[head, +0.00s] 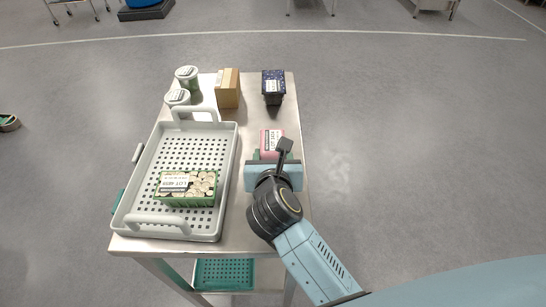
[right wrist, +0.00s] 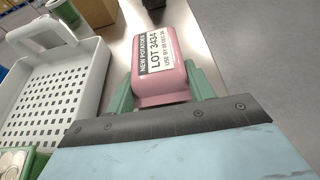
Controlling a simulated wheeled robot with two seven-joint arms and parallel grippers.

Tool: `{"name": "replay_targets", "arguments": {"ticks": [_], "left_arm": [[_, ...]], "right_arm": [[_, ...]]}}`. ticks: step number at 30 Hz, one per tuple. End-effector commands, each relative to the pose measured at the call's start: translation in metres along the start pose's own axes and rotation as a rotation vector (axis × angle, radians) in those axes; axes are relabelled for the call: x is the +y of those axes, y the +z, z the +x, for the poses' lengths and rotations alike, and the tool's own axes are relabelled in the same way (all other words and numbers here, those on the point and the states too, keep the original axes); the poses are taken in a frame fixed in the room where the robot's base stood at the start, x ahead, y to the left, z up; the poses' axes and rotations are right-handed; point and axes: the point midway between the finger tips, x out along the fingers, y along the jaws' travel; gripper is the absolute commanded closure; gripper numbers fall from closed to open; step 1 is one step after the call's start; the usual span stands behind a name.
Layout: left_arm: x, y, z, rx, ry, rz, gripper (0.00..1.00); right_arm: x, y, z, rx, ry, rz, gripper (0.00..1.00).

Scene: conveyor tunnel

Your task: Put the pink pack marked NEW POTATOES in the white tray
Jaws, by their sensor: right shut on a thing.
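The pink pack (right wrist: 163,55) with a white label reading NEW POTATOES, LOT 3434 sits between the green fingers of my right gripper (right wrist: 160,90) in the right wrist view. In the head view the pink pack (head: 271,139) shows beyond my right gripper (head: 270,154), which hides part of it. My right gripper is shut on the pack, right of the tray near the table's right edge. I cannot tell whether the pack touches the table. The white tray (head: 147,169), with a perforated floor and raised handles, stands on the left of the table. My left gripper is not in view.
A green patterned pack (head: 186,188) lies in the tray's near part; its far part is empty. Behind the tray stand two white-and-green tubs (head: 187,78), a brown box (head: 228,88) and a dark blue box (head: 273,86). A green basket (head: 224,273) is on the lower shelf.

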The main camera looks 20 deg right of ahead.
Motion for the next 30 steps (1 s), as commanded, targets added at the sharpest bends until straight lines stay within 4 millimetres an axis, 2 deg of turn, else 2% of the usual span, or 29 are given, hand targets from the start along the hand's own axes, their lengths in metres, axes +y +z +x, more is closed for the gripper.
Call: {"name": "replay_targets", "arguments": {"ticks": [5, 6, 10, 21, 26, 30], "left_arm": [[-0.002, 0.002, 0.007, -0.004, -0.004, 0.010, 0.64], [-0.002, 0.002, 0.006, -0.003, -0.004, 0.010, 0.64], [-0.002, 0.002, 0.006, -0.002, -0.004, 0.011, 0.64], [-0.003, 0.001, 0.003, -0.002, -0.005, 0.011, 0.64], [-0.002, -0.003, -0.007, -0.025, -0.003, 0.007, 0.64], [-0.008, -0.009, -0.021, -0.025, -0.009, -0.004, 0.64]], "right_arm": [[0.000, -0.008, 0.004, -0.002, 0.000, 0.001, 0.88], [0.000, -0.008, 0.004, -0.001, 0.000, 0.000, 0.42], [0.000, -0.009, 0.004, 0.000, 0.000, 0.000, 0.26], [0.000, -0.003, 0.001, 0.000, 0.000, 0.000, 0.26], [0.000, -0.003, -0.026, 0.005, 0.001, 0.001, 0.26], [0.000, -0.002, -0.059, 0.005, 0.001, 0.001, 0.26]]}}
